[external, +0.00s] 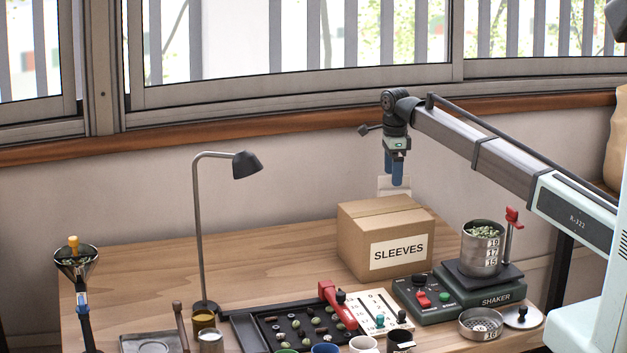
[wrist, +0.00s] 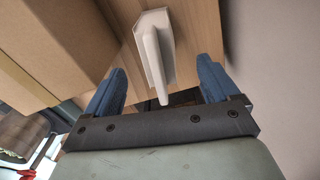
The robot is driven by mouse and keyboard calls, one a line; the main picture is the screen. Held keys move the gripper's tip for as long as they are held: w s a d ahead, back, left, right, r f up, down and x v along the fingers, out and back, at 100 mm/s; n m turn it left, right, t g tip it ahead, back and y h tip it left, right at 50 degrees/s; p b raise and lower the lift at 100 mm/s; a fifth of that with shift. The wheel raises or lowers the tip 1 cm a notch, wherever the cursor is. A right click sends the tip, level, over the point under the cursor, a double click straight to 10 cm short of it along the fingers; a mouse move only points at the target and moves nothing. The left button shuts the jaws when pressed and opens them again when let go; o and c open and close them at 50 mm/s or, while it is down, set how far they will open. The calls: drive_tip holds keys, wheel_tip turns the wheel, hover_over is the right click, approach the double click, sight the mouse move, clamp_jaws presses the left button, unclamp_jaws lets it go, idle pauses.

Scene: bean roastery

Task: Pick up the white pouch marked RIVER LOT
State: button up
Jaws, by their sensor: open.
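A white pouch (external: 394,186) stands upright behind the cardboard box, and only its top edge shows in the external view. In the wrist view the white pouch (wrist: 154,48) is seen from above on the wooden table, its narrow top edge between the line of my two fingers. No marking on it can be read. My gripper (external: 397,182) points down just above the pouch, behind the box. Its blue fingers in the wrist view (wrist: 161,72) are open and spread to either side of the pouch, with nothing held.
The box marked SLEEVES (external: 385,240) stands right in front of the pouch and fills the left of the wrist view. The wall is close behind. A SHAKER machine (external: 460,295) with a steel canister (external: 482,258) is at right. A lamp (external: 200,230) stands at left.

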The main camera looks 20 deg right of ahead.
drive_tip(key=f, duration=0.4)
drive_tip(key=shift+s+d+f, duration=0.15)
drive_tip(key=shift+s, duration=0.05)
clamp_jaws()
idle(0.7)
